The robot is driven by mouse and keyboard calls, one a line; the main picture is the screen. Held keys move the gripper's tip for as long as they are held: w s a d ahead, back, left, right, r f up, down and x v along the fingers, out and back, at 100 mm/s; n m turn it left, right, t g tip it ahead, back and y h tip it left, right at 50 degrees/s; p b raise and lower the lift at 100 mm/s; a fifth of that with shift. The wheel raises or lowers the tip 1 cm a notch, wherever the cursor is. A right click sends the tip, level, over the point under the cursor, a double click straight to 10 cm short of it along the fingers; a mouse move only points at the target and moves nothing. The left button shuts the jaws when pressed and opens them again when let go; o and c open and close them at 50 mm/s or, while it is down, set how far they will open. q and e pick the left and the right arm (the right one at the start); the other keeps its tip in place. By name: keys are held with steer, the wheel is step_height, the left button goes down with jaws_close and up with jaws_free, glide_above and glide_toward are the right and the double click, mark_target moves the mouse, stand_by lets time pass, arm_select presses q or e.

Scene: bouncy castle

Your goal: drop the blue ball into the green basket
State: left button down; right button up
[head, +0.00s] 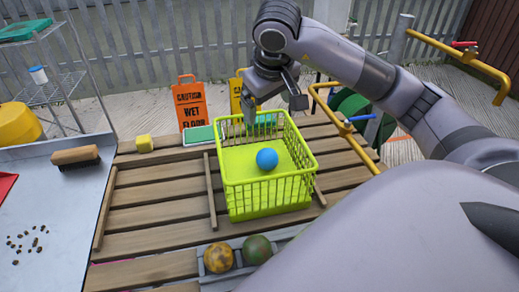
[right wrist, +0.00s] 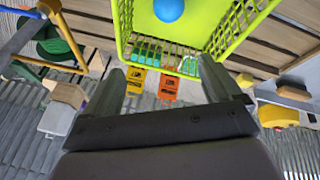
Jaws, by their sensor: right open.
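The blue ball (head: 267,158) is inside the green basket (head: 270,203), a yellow-green openwork basket standing upright on the wooden slatted table. The right wrist view also shows the ball (right wrist: 168,10) within the basket (right wrist: 123,18). My right gripper (head: 272,104) is at the basket's far rim, with its fingers apart and nothing between them. It is apart from the ball. In the right wrist view the open fingers (right wrist: 163,75) point toward the basket's rim; whether they touch it I cannot tell. My left gripper is not in view.
A yellow sponge (head: 145,143) lies at the back left. A brush (head: 76,156) lies on the metal table (head: 60,225). Slats left of the basket are mostly clear.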

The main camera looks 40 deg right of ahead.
steer(key=v, duration=0.3)
steer(key=shift+s+a+r+p, duration=0.1)
steer(key=shift+r+p, duration=0.15)
steer(key=shift+p, duration=0.05)
stand_by(0.3)
